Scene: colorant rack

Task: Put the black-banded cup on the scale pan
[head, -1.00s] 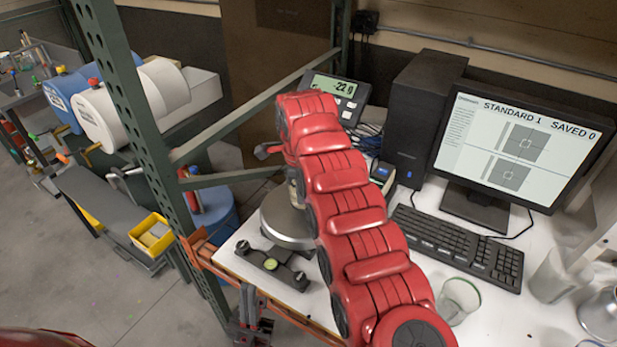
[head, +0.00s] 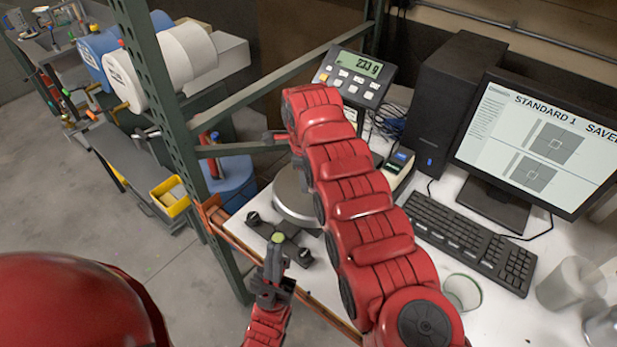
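The round metal scale pan (head: 290,203) is on the white bench, partly covered by my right arm. The scale display (head: 352,76) behind it reads about 233 g. The black-banded cup cannot be made out. My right arm reaches over the pan from the lower right, and its gripper is mostly hidden behind the arm's end, so its fingers and anything between them cannot be seen. My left gripper (head: 274,265) is low at the bench's front edge, in front of the scale's base, pointing up. Its finger gap is not clear.
A clear glass (head: 463,292) stands on the bench right of my arm, with more vessels (head: 568,284) at the far right. The keyboard (head: 465,244), monitor (head: 540,150) and black computer (head: 455,100) fill the back right. A green rack post (head: 165,120) stands left of the scale.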

